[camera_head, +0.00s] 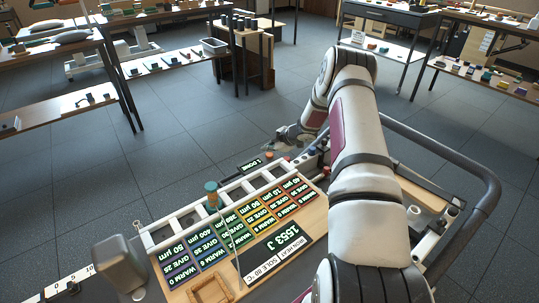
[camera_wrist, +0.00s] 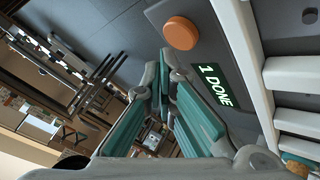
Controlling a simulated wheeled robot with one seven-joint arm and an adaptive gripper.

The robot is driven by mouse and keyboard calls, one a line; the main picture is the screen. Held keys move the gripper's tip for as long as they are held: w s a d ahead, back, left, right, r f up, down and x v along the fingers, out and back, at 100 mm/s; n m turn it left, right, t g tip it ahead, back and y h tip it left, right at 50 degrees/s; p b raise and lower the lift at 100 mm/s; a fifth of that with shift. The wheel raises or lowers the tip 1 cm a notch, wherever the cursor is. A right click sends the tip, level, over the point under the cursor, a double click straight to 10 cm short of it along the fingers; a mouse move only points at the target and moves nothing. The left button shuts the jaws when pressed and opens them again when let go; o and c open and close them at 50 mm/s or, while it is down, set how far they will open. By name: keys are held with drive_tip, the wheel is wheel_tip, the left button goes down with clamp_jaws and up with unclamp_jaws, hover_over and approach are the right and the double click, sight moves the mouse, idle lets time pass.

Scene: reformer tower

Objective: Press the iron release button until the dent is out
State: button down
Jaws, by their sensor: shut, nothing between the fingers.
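An orange round button (camera_wrist: 181,33) sits on a dark plate beside a small sign reading "1 DONE" (camera_wrist: 218,87) in the wrist view. In the head view an orange spot (camera_head: 269,155) shows by the same small sign (camera_head: 249,165). No label shows whether this is the iron release button. My gripper (camera_head: 276,143) is beside this end of the bench, its fingers shut and empty. In the wrist view its teal-padded fingertips (camera_wrist: 163,68) come together just below the button, apart from it in the picture. No dent can be made out.
A panel (camera_head: 278,253) reads "1553 J" and "SOLE 80 C". Coloured label tiles (camera_head: 235,235) and a white rail rack (camera_head: 232,193) lie alongside. A green-capped post (camera_head: 211,190) rises from the rack. A grey block (camera_head: 119,264) stands at left.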

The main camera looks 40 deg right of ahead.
sight(269, 155)
drive_tip(key=shift+r+p, duration=1.7)
drive_tip(key=shift+r, duration=0.75)
